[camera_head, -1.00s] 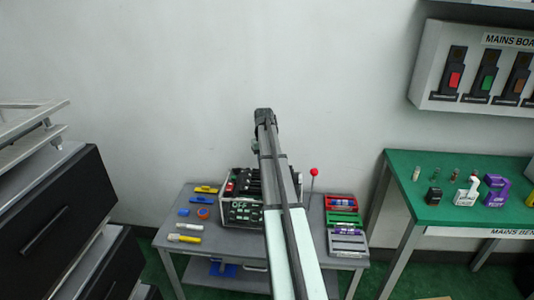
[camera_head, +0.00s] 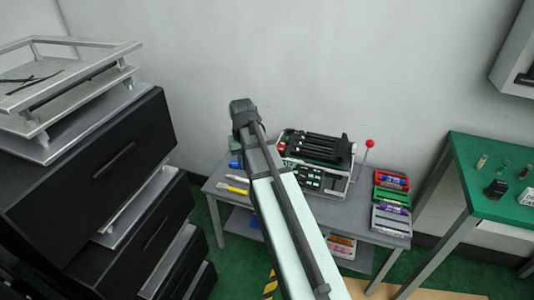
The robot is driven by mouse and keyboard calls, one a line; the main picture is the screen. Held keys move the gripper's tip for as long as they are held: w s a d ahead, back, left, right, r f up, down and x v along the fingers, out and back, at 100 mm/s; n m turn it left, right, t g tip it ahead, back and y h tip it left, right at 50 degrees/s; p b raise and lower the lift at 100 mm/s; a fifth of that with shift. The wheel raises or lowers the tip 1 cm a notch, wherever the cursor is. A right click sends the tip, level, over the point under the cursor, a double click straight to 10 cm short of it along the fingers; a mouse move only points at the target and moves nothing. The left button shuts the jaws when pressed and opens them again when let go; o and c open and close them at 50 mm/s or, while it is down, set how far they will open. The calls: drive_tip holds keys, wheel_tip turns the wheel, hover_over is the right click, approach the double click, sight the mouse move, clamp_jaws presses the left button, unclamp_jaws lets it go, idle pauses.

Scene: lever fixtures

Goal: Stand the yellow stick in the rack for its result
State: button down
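Two stick-shaped things (camera_head: 237,184) with yellow on them lie at the left end of the grey table; I cannot tell whether either is the yellow stick. The table's back-left part is hidden behind my arm. A red, a green and a grey holder (camera_head: 392,204) stand in a row at the table's right end, with small sticks in them; which of them is the rack is not clear. My gripper (camera_head: 243,112) is raised high, above the table's left part and well apart from the sticks. Its fingers are not discernible, and nothing is visibly held.
A machine with black bars (camera_head: 316,152) stands mid-table, with a red-knobbed lever (camera_head: 369,144) to its right. A black drawer cabinet (camera_head: 110,165) with metal trays (camera_head: 70,75) on top is at left. A green bench (camera_head: 490,205) is at right. Open floor lies between cabinet and table.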

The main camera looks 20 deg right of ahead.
drive_tip(key=a+n, duration=0.1)
drive_tip(key=a, duration=0.7)
drive_tip(key=w+d+f+m, duration=0.1)
drive_tip(key=w+d+m, duration=0.15)
drive_tip(key=d, duration=1.25)
drive_tip(key=w+d+m, duration=0.1)
drive_tip(key=w+d, duration=0.2)
drive_tip(key=d, duration=1.2)
drive_tip(key=w+d+f+m, duration=0.1)
drive_tip(key=w+d+m, duration=0.1)
drive_tip(key=d, duration=1.3)
drive_tip(key=s+d+f, duration=0.2)
drive_tip(key=s+d, duration=0.2)
drive_tip(key=d, duration=0.8)
drive_tip(key=s+d+f, duration=0.1)
drive_tip(key=s+d, duration=0.4)
drive_tip(key=d, duration=0.8)
drive_tip(key=s+d+f+n, duration=0.4)
drive_tip(key=f+n, duration=0.2)
drive_tip(key=n, duration=0.1)
drive_tip(key=s+d+f+n, duration=0.4)
drive_tip(key=d+f+n, duration=0.1)
drive_tip(key=f+n, duration=0.2)
drive_tip(key=shift+d+f+n, duration=0.25)
drive_tip(key=shift+f+n, duration=0.05)
drive_tip(key=shift+n, duration=0.25)
drive_tip(key=shift+s, duration=0.1)
